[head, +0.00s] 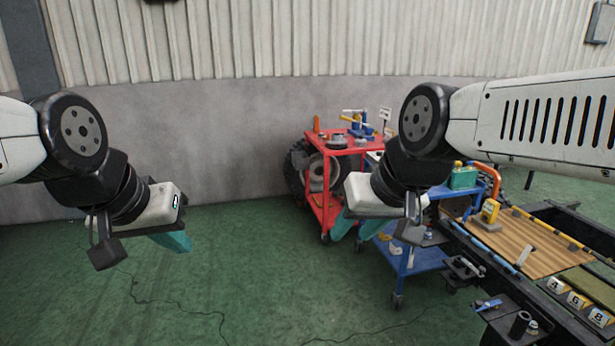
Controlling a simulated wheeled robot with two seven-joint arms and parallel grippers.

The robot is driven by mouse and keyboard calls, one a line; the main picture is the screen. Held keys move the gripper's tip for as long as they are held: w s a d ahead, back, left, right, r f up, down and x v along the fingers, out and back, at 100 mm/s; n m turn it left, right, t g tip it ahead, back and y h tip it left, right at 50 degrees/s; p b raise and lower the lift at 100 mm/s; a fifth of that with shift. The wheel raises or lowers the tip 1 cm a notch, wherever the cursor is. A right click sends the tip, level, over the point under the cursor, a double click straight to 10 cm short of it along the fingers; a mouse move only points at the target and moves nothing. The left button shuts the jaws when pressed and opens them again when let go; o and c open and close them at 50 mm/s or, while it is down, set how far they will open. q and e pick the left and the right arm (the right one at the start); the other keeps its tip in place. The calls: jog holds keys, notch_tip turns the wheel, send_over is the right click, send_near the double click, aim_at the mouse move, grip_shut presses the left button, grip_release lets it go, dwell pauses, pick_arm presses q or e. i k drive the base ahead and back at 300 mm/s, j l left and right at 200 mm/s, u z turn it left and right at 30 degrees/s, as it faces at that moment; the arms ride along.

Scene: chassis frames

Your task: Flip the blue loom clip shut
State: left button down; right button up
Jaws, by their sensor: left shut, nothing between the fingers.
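A small blue clip (488,304), which looks like the loom clip, sits on a dark bracket at the near left side of the chassis frame (545,312). It is too small to tell whether its flap is up or down. My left gripper (176,242) has teal fingers that are shut and empty, over bare floor far left of the frame. My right gripper (357,229) is nearer the frame, up and left of the clip, in front of the carts. Its teal fingers show apart, with nothing seen between them. Neither gripper touches the clip.
A red cart (322,208) with tools stands by the back wall. A blue cart (416,262) stands beside the frame, carrying a green box (463,177). A wooden panel (520,245) and numbered or lettered blocks (577,300) lie on the frame. Green floor at left is clear.

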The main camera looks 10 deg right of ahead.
aim_at(470, 209)
jog(key=i+z, duration=0.45)
jog(key=i, duration=0.15)
jog(key=i+j+z, duration=0.2)
jog(key=i+z, duration=0.3)
jog(key=i+l+z, duration=0.15)
jog(key=i+z, duration=0.15)
jog(key=z, duration=0.2)
jog(key=i+z, duration=0.65)
jog(key=z, duration=0.3)
jog(key=i+j+z, duration=0.25)
jog(key=z, duration=0.25)
